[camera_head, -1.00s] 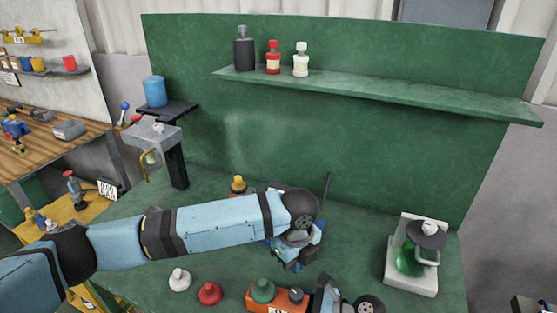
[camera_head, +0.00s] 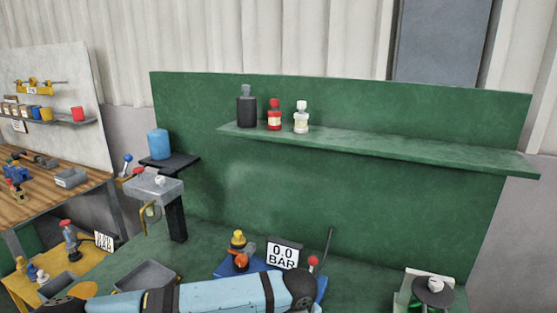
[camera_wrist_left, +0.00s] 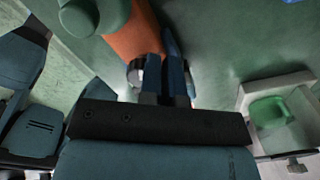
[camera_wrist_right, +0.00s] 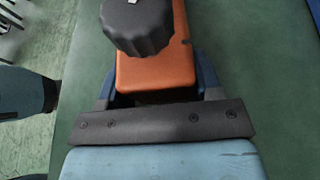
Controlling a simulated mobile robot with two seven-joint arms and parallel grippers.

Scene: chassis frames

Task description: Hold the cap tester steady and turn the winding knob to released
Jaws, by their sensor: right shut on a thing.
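The cap tester's orange body (camera_wrist_right: 155,72) lies between the fingers of my right gripper (camera_wrist_right: 155,85) in the right wrist view, and the gripper is shut on it. The dark ridged winding knob (camera_wrist_right: 138,25) stands on the body, with a white mark on top cut by the frame edge. In the left wrist view the orange body (camera_wrist_left: 135,35) shows beside a green dome (camera_wrist_left: 78,15). My left gripper (camera_wrist_left: 168,75) has its fingers close together by the body's end. A small round grey part is beside them; contact is unclear. The tester is outside the head view.
A blue panel carries a "0.0 BAR" display (camera_head: 283,255) and a yellow-orange fitting (camera_head: 238,250) behind my left arm. A grey tray (camera_head: 147,276) lies left. A pale fixture with a green vessel (camera_wrist_left: 268,112) stands right. Bottles stand on the green shelf (camera_head: 400,148).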

